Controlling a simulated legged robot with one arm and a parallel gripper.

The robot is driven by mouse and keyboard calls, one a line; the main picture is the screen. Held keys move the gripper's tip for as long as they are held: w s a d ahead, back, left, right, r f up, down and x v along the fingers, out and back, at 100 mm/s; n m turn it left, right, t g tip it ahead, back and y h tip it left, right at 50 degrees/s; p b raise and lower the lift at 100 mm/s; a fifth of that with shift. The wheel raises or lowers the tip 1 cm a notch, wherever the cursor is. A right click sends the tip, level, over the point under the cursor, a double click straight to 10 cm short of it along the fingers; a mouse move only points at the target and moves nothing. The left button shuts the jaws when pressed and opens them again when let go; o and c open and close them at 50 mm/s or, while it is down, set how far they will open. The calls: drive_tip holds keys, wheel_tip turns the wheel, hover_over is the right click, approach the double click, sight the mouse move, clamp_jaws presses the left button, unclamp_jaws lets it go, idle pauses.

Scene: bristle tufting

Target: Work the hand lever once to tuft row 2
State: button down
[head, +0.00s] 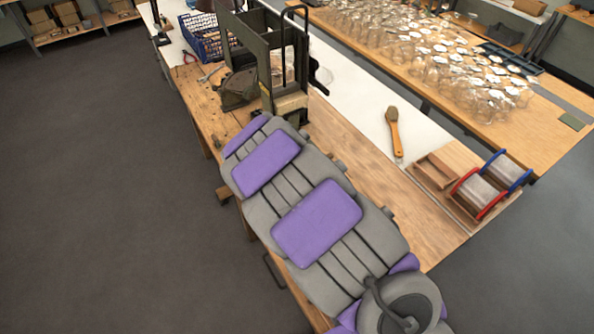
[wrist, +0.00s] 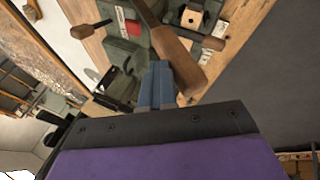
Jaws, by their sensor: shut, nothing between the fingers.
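The tufting machine (head: 262,50) is a dark green upright frame on the wooden bench, beyond my grey and purple arm. In the wrist view a hand lever (wrist: 178,58) shows as a thick brown wooden grip on a dark bar, slanting down to the right. My gripper (wrist: 158,72) is shut and empty, its blue-grey fingers just beside the grip's left side. I cannot tell whether they touch it. The gripper is hidden in the head view. Row 2 cannot be made out.
A brush with an orange handle (head: 394,130) lies on the white strip. A wooden tray (head: 432,170), a red-ended spool (head: 478,192) and a blue-ended spool (head: 508,170) sit at the bench's right. A blue basket (head: 208,40) stands behind. The floor at left is clear.

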drive_tip(key=shift+s+a+f+b, duration=0.25)
drive_tip(key=shift+s+a+f, duration=0.1)
drive_tip(key=shift+a+f, duration=0.25)
drive_tip(key=shift+s+a+f+b, duration=0.2)
drive_tip(key=shift+s+a+f, duration=0.2)
drive_tip(key=shift+f, duration=0.4)
